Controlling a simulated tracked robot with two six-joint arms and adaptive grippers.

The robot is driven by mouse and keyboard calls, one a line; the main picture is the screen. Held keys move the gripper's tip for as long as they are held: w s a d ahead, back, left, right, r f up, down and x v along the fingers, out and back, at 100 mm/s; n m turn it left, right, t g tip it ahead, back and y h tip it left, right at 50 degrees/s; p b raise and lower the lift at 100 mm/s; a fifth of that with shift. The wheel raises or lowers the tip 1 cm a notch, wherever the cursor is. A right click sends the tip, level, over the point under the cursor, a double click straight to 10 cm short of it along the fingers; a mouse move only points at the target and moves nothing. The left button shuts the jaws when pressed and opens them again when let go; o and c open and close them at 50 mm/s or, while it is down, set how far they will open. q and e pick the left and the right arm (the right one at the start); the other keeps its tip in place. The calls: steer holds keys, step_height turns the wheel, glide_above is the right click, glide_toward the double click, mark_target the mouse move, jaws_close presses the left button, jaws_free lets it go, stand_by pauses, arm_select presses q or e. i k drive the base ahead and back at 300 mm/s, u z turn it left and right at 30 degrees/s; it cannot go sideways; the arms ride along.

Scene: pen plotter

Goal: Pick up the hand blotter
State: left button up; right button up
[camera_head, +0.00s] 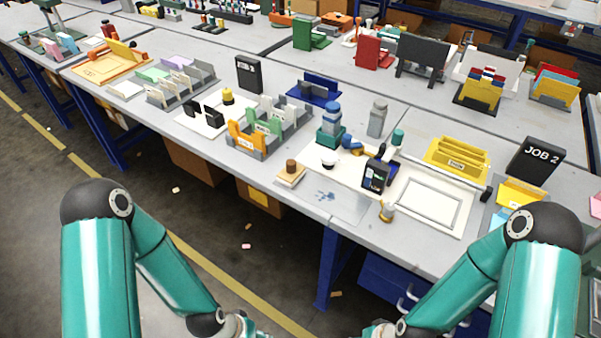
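What looks like the hand blotter, a pale flat block with a brown knob (291,168), sits near the front edge of the grey table (262,187). A small white piece with a dark top (328,161) stands to its right; I cannot tell for sure which of the two is the blotter. My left gripper (243,326) is at the bottom edge of the picture, well below and in front of the table. My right gripper (378,330) is also at the bottom edge, to the right. Both are cut off by the frame, so their fingers are mostly hidden. Neither touches anything on the table.
A clear sheet with blue marks (338,201) lies right of the block. Behind stand a sorter with green and orange cards (268,130) and a teal-based blue stack (330,125). A black device (376,172) and white frame (428,203) are to the right.

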mark_target(292, 172)
steer(key=z, duration=0.1)
steer(key=i, duration=0.2)
steer(key=z, duration=2.65)
steer(key=k, duration=1.65)
steer(key=u, duration=1.2)
steer(key=i, duration=1.1)
steer(key=u, duration=0.15)
